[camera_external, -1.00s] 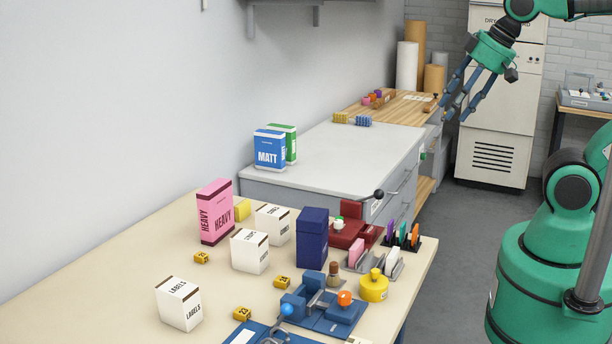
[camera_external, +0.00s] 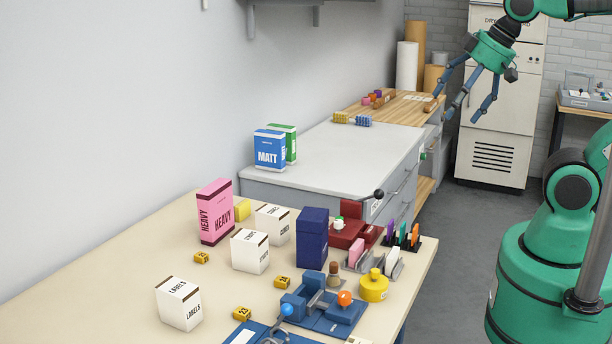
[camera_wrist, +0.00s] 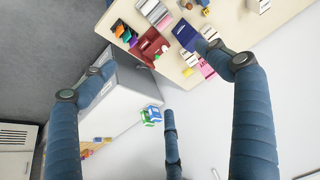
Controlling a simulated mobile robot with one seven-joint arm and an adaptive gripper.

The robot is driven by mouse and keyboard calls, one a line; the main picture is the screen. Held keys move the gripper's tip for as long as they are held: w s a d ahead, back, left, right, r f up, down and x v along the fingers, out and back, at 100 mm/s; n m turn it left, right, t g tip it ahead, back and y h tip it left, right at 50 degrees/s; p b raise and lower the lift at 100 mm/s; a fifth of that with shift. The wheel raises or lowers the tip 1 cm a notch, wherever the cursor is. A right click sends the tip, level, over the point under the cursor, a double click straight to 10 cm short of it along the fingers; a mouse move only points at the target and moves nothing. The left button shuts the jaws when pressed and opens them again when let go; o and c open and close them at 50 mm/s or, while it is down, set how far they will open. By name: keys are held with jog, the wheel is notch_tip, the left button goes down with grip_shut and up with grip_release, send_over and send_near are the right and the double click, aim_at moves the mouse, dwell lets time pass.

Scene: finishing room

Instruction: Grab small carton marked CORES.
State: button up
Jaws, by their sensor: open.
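Two small white cartons with brown top edges stand close together on the near table in the external view, a front one (camera_external: 250,252) and a back one (camera_external: 272,225). Their lettering is too small for me to tell surely which reads CORES. A third white carton (camera_external: 180,306), marked LABELS, stands apart at the front left. My gripper (camera_external: 467,102) is open and empty, high up and far to the right of the cartons. In the wrist view its blue fingers (camera_wrist: 158,76) are spread wide, and the cartons show small at the top, partly behind a finger.
A dark blue box (camera_external: 312,238) stands right of the two cartons, and a pink HEAVY box (camera_external: 215,212) stands to their left. Blue clamp-like fixtures (camera_external: 325,308), a yellow pot (camera_external: 374,286) and a red device (camera_external: 350,228) crowd the right side. The grey counter (camera_external: 345,155) is mostly clear.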

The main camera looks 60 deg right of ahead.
jog(key=w+f+b, duration=0.1)
jog(key=w+f, duration=0.1)
jog(key=w, duration=1.3)
jog(key=g+b, duration=0.1)
jog(key=b, duration=0.1)
send_over(276, 210)
jog(key=s, duration=0.4)
notch_tip(276, 210, down, 25)
jog(key=shift+s+a+r+m, duration=0.1)
jog(key=shift+a+r+m, duration=0.1)
jog(key=shift+m, duration=0.1)
jog(key=shift+b+x, duration=0.8)
jog(key=shift+x, duration=3.5)
jog(key=shift+d+f, duration=0.15)
